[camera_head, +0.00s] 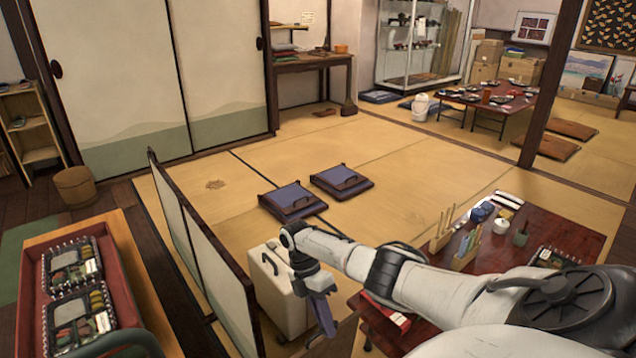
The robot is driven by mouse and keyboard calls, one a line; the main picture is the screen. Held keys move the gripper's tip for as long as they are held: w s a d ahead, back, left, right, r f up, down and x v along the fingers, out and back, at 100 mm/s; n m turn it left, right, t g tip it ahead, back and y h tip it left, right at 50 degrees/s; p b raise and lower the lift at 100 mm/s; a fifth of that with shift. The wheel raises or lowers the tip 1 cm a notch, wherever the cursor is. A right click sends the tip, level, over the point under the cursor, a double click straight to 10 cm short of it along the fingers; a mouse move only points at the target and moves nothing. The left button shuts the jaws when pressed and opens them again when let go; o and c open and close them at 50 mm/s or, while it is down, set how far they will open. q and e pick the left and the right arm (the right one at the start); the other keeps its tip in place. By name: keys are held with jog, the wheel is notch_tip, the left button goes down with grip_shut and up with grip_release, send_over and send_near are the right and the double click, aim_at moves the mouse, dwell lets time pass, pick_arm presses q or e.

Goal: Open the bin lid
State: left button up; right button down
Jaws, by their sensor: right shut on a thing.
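My left gripper is not in view.
A low folding screen (207,253) stands left of the bin. A dark red table (555,232) with cups and holders lies under my right arm. A red tray (117,262) with bento boxes is at lower left. Two floor cushions (290,196) lie beyond; open tatami surrounds them.

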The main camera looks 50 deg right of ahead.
jog(key=shift+a+f, duration=0.2)
jog(key=shift+f, duration=0.2)
jog(key=c, duration=1.8)
grip_release()
jog(key=shift+c, duration=0.2)
